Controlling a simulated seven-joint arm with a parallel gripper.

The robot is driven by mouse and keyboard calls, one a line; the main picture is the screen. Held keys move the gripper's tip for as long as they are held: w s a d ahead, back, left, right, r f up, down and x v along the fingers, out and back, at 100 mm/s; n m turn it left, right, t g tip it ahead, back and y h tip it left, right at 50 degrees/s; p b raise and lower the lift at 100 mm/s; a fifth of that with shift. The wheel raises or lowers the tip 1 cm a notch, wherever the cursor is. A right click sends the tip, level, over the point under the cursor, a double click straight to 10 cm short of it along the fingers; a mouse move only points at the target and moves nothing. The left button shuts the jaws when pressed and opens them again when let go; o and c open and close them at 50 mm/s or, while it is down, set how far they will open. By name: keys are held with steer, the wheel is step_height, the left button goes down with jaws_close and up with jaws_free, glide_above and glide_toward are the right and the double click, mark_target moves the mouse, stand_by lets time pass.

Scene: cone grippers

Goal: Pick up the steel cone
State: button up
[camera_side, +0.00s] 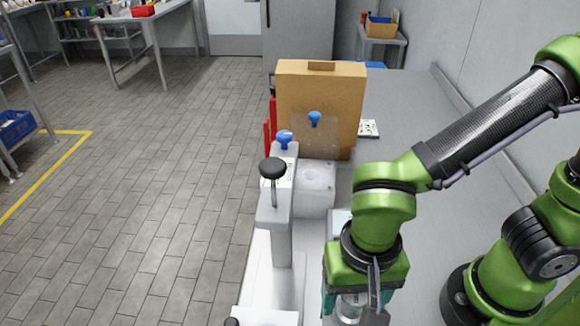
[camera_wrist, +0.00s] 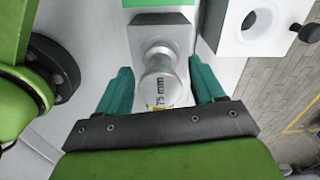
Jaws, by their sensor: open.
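The steel cone (camera_wrist: 160,82) is a shiny metal piece with a "75 mm" marking, seen in the middle of the wrist view. Its far end meets a grey square block (camera_wrist: 143,32). My gripper (camera_wrist: 162,80) has two teal fingers, one on each side of the cone, with a visible gap on both sides. The gripper is open and holds nothing. In the side view my gripper (camera_side: 358,298) is low at the bottom, right of centre. A shiny part of the cone (camera_side: 348,307) shows between the fingers there, mostly hidden.
A white fixture (camera_side: 276,212) with a black knob (camera_side: 272,168) stands left of my gripper. A white block with a round recess (camera_side: 316,178) is behind it. A tan box (camera_side: 321,95) stands farther back. The grey bench (camera_side: 424,140) is clear at the back right.

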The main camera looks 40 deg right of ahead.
steer(key=shift+f, duration=0.15)
steer(key=c, duration=1.2)
steer(key=shift+o, duration=0.2)
